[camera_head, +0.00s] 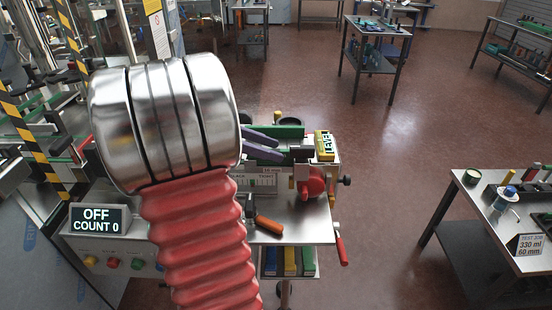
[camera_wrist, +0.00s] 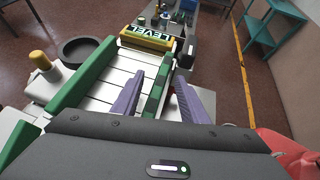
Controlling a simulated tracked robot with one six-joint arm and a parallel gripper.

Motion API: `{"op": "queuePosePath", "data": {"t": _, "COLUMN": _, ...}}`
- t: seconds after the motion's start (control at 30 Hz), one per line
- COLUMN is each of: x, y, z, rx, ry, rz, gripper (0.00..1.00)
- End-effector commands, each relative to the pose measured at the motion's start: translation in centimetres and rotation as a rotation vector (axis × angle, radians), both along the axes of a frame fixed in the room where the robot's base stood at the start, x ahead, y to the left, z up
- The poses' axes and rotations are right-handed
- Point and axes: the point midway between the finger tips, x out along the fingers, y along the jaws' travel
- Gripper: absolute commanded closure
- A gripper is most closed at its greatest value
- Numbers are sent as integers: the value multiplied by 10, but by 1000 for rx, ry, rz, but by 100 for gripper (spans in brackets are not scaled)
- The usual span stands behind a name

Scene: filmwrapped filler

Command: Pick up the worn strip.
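My gripper (camera_wrist: 160,76) has two purple fingers, spread apart above a white slatted bed (camera_wrist: 98,93). They also show in the head view (camera_head: 281,148), at the right of my silver wrist. A green strip (camera_wrist: 159,90) runs along the bed's right side, between the fingers in the wrist view, with a gap beside the left finger. A second, longer green strip (camera_wrist: 84,78) runs along the left side, outside the fingers. I cannot tell from the surfaces which strip is worn.
A yellow LEVEL block (camera_wrist: 146,39) stands across the bed's far end. A red knob (camera_head: 312,187) and an orange-handled tool (camera_head: 268,224) are at the bench's front. An OFF, COUNT 0 display (camera_head: 100,219) stands left. A side table (camera_head: 520,240) is at right, with open floor between.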

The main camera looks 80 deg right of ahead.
Motion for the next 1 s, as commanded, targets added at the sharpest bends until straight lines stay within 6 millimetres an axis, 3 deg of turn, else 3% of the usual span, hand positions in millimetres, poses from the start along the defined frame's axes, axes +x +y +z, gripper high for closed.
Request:
{"op": "queuePosePath", "data": {"t": 0.57, "x": -2, "y": -1, "z": -1, "rx": 0, "ry": -1, "rz": 1, "gripper": 60}}
{"op": "queuePosePath", "data": {"t": 1.0, "x": -2, "y": -1, "z": -1, "rx": 0, "ry": -1, "rz": 1, "gripper": 91}}
